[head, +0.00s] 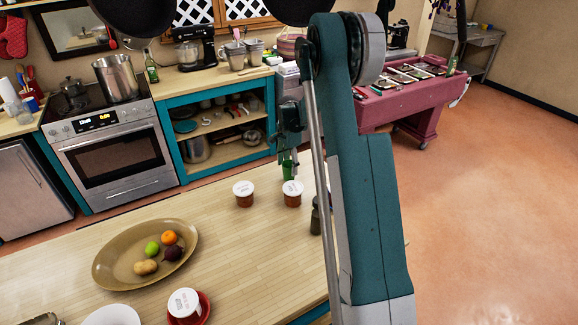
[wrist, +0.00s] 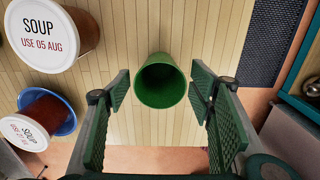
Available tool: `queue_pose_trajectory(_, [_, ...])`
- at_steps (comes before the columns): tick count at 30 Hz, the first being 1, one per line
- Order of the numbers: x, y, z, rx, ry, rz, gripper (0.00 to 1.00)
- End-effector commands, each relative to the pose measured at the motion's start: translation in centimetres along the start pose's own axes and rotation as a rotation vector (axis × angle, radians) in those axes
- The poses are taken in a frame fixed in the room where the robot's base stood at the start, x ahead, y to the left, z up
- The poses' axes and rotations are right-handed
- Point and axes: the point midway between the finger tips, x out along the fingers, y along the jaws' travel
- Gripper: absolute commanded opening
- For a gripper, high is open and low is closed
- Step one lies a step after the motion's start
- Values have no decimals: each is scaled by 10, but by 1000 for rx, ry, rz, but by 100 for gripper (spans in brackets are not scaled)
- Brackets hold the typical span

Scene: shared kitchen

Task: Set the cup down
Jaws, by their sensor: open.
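The green cup (wrist: 161,85) shows mouth toward the camera in the wrist view, with wooden planks behind it. It looks upright on the wooden counter (head: 265,226), though its base is hidden. My gripper (wrist: 160,92) is open, with one green pad on each side of the cup and narrow gaps between. In the head view the cup (head: 288,166) shows under my gripper (head: 288,150) at the counter's far end, partly hidden.
Soup tubs with white lids stand close by, one on the left (head: 243,193) and one on the right (head: 292,194). A dark bottle (head: 315,216) stands near my arm.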

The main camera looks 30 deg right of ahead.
Motion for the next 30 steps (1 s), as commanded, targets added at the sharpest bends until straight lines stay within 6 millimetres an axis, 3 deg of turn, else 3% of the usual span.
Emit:
queue_pose_trajectory(8, [-16,0,0,0,0,0,54])
queue_pose_trajectory(24, [-98,0,0,0,0,0,54])
queue_pose_trajectory(30, [-116,0,0,0,0,0,54])
